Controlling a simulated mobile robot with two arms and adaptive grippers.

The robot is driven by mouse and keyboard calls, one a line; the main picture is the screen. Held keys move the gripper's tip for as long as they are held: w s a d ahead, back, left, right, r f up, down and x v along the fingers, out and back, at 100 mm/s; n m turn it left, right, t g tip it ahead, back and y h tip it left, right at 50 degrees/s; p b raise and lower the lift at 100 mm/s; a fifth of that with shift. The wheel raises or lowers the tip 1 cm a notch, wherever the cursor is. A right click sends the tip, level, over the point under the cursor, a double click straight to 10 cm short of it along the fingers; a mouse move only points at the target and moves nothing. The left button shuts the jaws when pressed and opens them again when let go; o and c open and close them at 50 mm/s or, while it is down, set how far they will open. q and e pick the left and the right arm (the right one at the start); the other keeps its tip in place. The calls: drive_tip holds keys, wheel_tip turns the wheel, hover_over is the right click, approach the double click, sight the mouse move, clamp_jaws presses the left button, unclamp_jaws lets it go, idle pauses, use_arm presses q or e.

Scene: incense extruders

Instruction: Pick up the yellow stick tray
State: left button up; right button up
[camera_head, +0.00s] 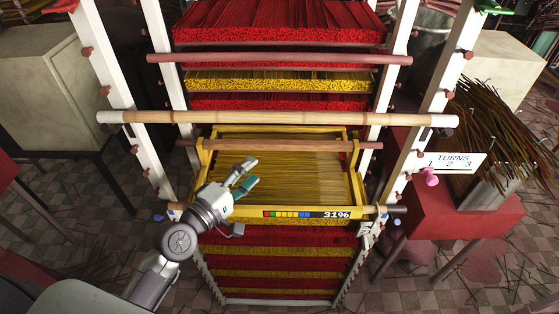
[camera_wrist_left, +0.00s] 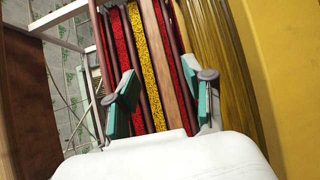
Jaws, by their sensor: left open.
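The yellow stick tray (camera_head: 357,190) has a yellow frame filled with thin yellow sticks. In the left wrist view, yellow sticks (camera_wrist_left: 212,40) run along the right beside a broad yellow surface (camera_wrist_left: 285,60). My left gripper (camera_head: 250,175) is over the left part of the tray, open, with nothing seen between its fingers. Its two teal-padded fingers (camera_wrist_left: 160,98) are spread in the wrist view. Contact with the tray cannot be told. My right gripper is not in view.
A wooden bar (camera_head: 280,118) crosses the rack (camera_head: 125,95) above and in front of the tray. Red and yellow stick layers (camera_head: 278,35) are stacked behind, with more below. A red table (camera_head: 450,215) with dark sticks stands at right. Stone blocks flank the rack.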

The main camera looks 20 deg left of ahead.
sight(274, 148)
use_arm(q)
drive_tip(key=p+x, duration=0.1)
drive_tip(key=x, duration=0.4)
drive_tip(key=shift+w+d+r, duration=0.15)
drive_tip(key=shift+w+d, duration=0.05)
drive_tip(key=shift+w, duration=0.1)
drive_tip(key=shift+w+d, duration=0.1)
drive_tip(key=shift+w, duration=0.45)
drive_tip(key=p+x, duration=0.1)
drive_tip(key=x, duration=0.3)
drive_tip(key=shift+w+p, duration=0.15)
drive_tip(key=shift+p, duration=0.2)
drive_tip(key=shift+w, duration=0.2)
drive_tip(key=shift+s, duration=0.1)
drive_tip(key=shift+c, duration=0.8)
clamp_jaws()
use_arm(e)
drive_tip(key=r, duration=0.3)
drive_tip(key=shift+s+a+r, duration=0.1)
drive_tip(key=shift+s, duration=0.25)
